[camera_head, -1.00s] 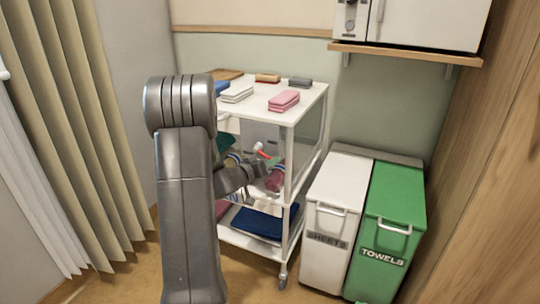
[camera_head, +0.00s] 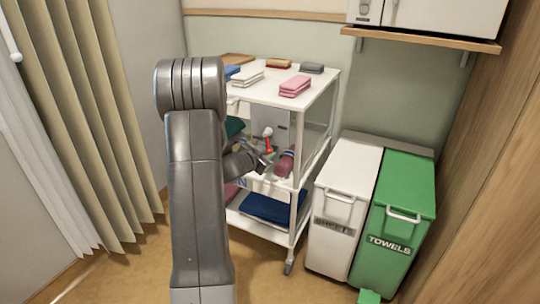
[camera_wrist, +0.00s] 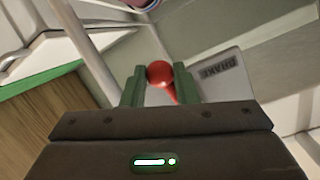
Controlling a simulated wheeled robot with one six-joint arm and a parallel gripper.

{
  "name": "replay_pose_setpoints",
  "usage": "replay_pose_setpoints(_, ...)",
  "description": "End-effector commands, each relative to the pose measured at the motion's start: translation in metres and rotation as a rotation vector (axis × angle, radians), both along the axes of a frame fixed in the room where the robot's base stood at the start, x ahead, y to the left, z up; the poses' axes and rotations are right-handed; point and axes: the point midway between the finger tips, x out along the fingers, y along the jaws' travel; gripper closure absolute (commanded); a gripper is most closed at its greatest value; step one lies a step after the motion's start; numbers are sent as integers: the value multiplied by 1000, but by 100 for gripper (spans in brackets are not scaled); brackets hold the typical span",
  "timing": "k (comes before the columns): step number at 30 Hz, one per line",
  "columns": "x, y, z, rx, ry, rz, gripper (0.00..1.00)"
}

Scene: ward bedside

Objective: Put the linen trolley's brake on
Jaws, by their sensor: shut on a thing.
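The linen trolley (camera_head: 318,95) is a white frame with shelves, left of the bins in the head view. Its brake lever (camera_head: 267,143) is red, with a pale pivot at its upper end, and points nearly straight down in front of a pale plate (camera_head: 283,136). In the wrist view the lever's red ball knob (camera_wrist: 159,72) sits between the green fingers of my gripper (camera_wrist: 160,88). The gripper is shut on the knob. The plate (camera_wrist: 218,75) there carries lettering that seems to read BRAKE. In the head view my arm hides the trolley's left side and the fingertips are small.
Folded linen in pink (camera_head: 295,87), white (camera_head: 247,78) and other colours lies on the trolley's top. Navy linen (camera_head: 268,208) lies on the low shelf. A white bin (camera_head: 342,180) and a green towels bin (camera_head: 402,190) stand close on the right. A curtain (camera_head: 85,110) hangs at left.

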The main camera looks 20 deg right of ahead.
Motion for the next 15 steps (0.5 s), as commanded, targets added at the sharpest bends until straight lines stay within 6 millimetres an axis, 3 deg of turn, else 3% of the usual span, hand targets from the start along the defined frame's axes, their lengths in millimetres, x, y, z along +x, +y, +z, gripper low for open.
replay_pose_setpoints(15,9,7,0,127,-156,-4,100)
